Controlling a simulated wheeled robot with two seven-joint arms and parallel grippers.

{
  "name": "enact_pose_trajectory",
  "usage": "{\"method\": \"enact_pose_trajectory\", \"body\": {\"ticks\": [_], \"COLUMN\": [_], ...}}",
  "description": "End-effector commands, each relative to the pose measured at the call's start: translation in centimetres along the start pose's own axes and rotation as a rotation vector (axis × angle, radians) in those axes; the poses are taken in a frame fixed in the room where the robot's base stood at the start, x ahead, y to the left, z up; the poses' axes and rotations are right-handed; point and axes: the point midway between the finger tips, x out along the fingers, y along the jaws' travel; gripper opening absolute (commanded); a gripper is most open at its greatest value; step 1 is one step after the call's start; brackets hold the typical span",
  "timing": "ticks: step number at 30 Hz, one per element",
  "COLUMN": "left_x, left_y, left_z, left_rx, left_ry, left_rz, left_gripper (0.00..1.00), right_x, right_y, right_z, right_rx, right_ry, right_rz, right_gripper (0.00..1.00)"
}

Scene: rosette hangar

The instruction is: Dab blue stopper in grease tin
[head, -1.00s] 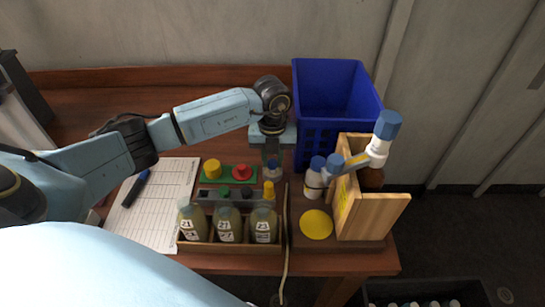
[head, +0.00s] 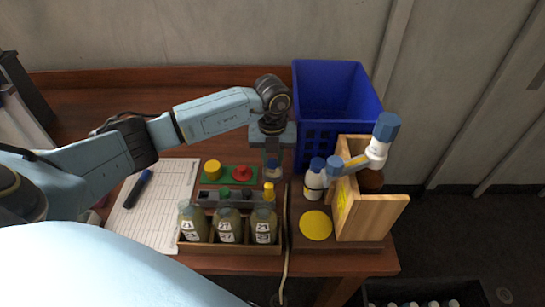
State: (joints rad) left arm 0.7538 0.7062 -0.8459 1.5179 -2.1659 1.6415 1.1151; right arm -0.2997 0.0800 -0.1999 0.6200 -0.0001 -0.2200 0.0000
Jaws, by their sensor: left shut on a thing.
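My left gripper (head: 272,146) points down behind the bottle rack. It is shut on the blue stopper (head: 272,162), which is mostly hidden by the jaws. A small pale round thing (head: 272,173) shows right under the stopper; it may be the grease tin, but I cannot tell. Whether the stopper touches it is also unclear. A green tray (head: 227,180) to the left holds a yellow stopper (head: 213,168) and a red stopper (head: 242,173). My right gripper is not in view.
A wooden box holds three labelled bottles (head: 228,226) in front. Right of them are a yellow disc (head: 315,225), a white bottle with a blue cap (head: 314,185) and a wooden stand (head: 370,215). A blue basket (head: 335,85) stands behind. Paper (head: 155,215) with a marker (head: 138,188) lies left.

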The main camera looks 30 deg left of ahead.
Motion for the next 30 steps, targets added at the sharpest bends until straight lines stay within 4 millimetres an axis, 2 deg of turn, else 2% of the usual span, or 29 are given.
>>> {"method": "enact_pose_trajectory", "body": {"ticks": [30], "left_x": [-5.4], "left_y": [0.0], "left_z": [0.0], "left_rx": [0.0], "left_ry": [-0.001], "left_rz": [0.0], "left_gripper": [0.08], "right_x": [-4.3], "right_y": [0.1], "right_z": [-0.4], "right_rx": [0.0], "right_ry": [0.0], "right_rz": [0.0], "right_gripper": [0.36]}}
